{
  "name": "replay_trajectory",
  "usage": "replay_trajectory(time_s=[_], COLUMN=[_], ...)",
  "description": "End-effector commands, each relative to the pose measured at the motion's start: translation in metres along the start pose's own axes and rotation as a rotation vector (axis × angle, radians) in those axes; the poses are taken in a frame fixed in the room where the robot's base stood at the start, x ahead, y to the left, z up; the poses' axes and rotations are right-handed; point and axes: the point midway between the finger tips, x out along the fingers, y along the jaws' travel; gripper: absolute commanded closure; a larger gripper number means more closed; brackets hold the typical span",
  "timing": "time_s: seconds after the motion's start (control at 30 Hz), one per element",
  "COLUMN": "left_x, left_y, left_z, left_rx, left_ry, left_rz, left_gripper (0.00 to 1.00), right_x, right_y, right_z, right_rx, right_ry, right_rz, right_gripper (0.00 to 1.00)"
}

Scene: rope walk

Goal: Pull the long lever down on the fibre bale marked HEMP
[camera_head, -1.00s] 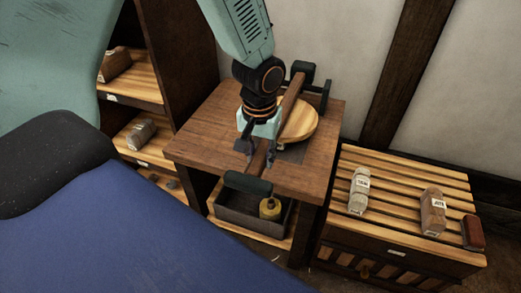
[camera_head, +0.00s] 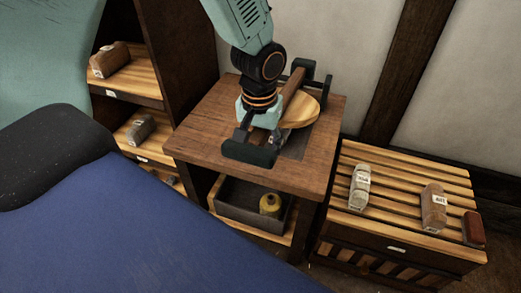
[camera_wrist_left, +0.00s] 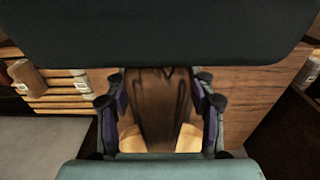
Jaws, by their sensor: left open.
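A long brown wooden lever (camera_head: 291,101) runs from dark brackets at the table's back toward the front in the head view. A dark crossbar (camera_head: 249,151) shows at its near end, above the tabletop. My left gripper (camera_head: 259,130) is over the lever behind this crossbar; its fingertips are partly hidden. In the wrist view my left gripper (camera_wrist_left: 160,105) is open, with a brown bar (camera_wrist_left: 158,110) between its purple-lined fingers, apart from both. I cannot read HEMP on anything here. My right gripper is out of view.
A round pale wooden disc (camera_head: 301,111) lies on the table (camera_head: 215,135). On the slatted crate (camera_head: 400,190) are a pale bale (camera_head: 359,188) and a brown bale (camera_head: 433,208). Shelves (camera_head: 128,80) stand left.

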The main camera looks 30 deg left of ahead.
Motion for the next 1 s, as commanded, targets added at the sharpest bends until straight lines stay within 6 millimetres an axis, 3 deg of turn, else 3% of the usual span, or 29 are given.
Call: replay_trajectory(time_s=[0.3, 0.5, 0.9, 1.0], left_x=[-0.066, -0.093, -0.102, -0.103], left_y=[0.000, 0.000, 0.000, 0.000], left_z=[0.001, 0.001, 0.002, 0.003], left_rx=[0.000, 0.001, 0.001, 0.001], left_ry=[0.006, 0.005, 0.002, 0.000], left_rz=[0.002, 0.001, 0.000, 0.000], left_gripper=[0.45, 0.45, 0.45, 0.52], right_x=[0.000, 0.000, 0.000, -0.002], right_y=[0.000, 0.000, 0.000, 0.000], right_z=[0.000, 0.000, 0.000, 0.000], right_rx=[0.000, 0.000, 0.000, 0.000], right_ry=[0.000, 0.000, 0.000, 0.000], right_rz=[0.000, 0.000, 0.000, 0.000], right_gripper=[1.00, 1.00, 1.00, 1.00])
